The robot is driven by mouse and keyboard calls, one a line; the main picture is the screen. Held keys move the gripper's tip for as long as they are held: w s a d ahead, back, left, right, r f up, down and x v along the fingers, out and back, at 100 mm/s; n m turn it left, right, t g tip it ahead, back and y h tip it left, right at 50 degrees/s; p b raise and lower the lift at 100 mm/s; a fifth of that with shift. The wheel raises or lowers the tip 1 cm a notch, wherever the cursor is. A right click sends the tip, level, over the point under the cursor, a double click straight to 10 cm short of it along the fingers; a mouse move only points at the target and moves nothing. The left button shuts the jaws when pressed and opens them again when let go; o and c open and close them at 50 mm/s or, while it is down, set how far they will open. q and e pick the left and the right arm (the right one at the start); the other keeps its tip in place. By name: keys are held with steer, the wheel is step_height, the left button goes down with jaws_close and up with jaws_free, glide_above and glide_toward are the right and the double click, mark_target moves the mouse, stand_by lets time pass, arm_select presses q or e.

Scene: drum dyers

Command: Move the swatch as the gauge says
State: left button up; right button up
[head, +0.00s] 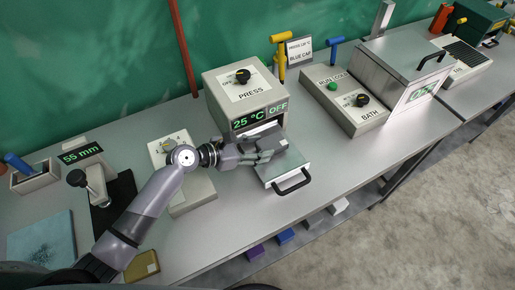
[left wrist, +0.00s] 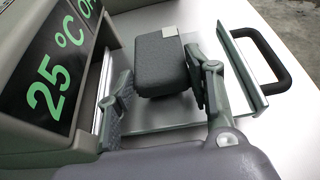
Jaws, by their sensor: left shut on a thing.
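My left gripper (head: 270,143) is over the pulled-out tray (head: 290,168) of the press (head: 243,92). It also shows in the left wrist view (left wrist: 162,92), its fingers on either side of a dark grey block (left wrist: 160,68) with a small pale patch on top. It is shut on this block. The press display (head: 260,116) reads 25 °C and OFF. A gauge (head: 82,154) at the left reads 55 mm. I cannot tell which thing is the swatch. A teal square (head: 40,246) lies at the front left. My right gripper is out of view.
A sign (head: 299,51) mentions PRESS and BLUE CAP. The bath unit (head: 345,100) is to the right. The bench front right of the tray is clear. Coloured blocks (head: 286,236) sit below.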

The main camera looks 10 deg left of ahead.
arm_select(q)
steer(key=shift+f, duration=0.4)
steer(key=shift+f, duration=0.1)
steer(key=o, duration=1.1)
steer(key=shift+r, duration=0.2)
steer(key=shift+b+v, duration=0.85)
steer(key=shift+v, duration=5.15)
steer(key=shift+s+f, duration=0.15)
steer(key=shift+f, duration=0.05)
